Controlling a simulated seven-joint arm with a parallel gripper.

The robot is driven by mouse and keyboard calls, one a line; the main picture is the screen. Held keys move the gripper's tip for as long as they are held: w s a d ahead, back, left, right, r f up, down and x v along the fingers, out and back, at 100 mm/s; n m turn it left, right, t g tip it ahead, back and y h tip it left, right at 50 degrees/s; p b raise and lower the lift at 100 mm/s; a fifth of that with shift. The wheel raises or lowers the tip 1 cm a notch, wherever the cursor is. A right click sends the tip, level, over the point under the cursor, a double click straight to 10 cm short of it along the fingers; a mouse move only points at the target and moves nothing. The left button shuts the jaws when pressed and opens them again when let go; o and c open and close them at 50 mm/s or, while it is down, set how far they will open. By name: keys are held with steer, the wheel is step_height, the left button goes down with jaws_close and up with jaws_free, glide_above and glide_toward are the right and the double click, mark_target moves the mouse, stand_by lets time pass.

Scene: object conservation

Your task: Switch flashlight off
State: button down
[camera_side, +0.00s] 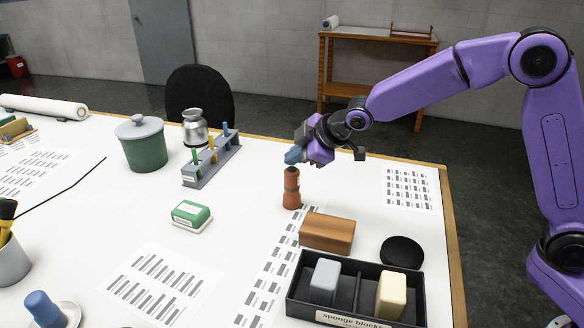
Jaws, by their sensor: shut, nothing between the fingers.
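An orange-brown flashlight (291,190) with a dark top stands upright on the white table, right of the picture's middle. My gripper (291,157) is shut and empty, with its blue-grey fingertips just above the flashlight's top. I cannot tell whether the fingertips touch the top. No switch can be made out at this size, and no light beam shows.
A brown block (327,232) and a black tray of sponge blocks (300,293) lie in front of the flashlight, with a black disc (402,253) to the right. A tube rack (211,165) and a green box (191,214) are to the left.

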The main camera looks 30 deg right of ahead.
steer(key=shift+r, duration=0.3)
steer(key=shift+r, duration=3)
steer(key=s+d+f+m+g+h, duration=0.1)
steer(key=s+d+f+g, duration=0.1)
steer(key=s, duration=0.8)
steer(key=s+d+f+g, duration=0.2)
steer(key=s, duration=0.8)
steer(key=s+d+f+g+h, duration=0.1)
steer(key=s+d+f+g, duration=0.1)
steer(key=s+d, duration=0.5)
steer(key=s+d+f+g+h, duration=0.1)
steer(key=s+d, duration=0.5)
steer(key=s, duration=0.9)
step_height(320, 180, down, 2)
steer(key=shift+d+f+m+g+h, duration=0.1)
steer(key=shift+d+m+g+h, duration=0.3)
steer(key=shift+g, duration=0.1)
